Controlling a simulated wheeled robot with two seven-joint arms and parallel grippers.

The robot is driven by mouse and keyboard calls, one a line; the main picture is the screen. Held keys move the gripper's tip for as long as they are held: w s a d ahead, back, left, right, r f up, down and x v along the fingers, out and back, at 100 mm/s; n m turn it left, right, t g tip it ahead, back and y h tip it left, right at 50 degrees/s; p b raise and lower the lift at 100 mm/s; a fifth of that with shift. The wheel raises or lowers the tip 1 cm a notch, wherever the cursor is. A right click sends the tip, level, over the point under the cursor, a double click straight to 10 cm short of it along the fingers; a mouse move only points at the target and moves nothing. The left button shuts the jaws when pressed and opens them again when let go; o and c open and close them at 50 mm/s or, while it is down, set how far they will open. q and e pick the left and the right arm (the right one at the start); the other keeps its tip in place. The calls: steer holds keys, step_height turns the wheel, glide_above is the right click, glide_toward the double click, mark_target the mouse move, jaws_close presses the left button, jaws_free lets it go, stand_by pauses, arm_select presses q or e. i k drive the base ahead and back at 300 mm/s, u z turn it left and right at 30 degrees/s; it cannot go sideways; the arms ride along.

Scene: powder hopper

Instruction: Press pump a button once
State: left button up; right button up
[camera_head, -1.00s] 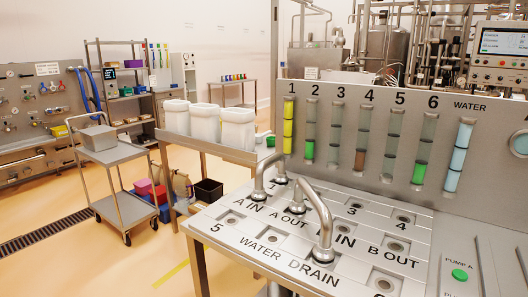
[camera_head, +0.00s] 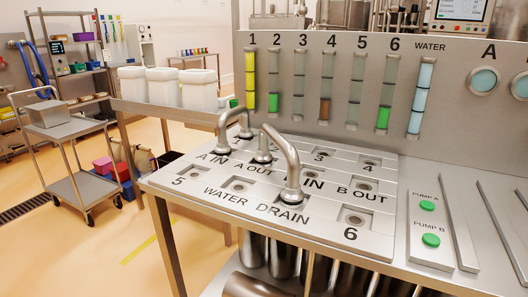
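The pump A button (camera_head: 427,206) is a green round button on a pale plate at the right of the steel bench, under the label "PUMP A". A second green button, pump B (camera_head: 431,240), sits just below it on the same plate. Neither of my grippers shows in the head view, so nothing of mine is seen touching the buttons.
Bent steel pipes (camera_head: 292,165) stand up from the labelled port panel (camera_head: 215,200) left of the buttons. Long metal bars (camera_head: 459,222) lie just right of the button plate. A back panel with level tubes (camera_head: 356,90) rises behind. A trolley (camera_head: 68,140) stands far left.

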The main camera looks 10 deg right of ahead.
mark_target(426, 206)
steer(key=z, duration=1.35)
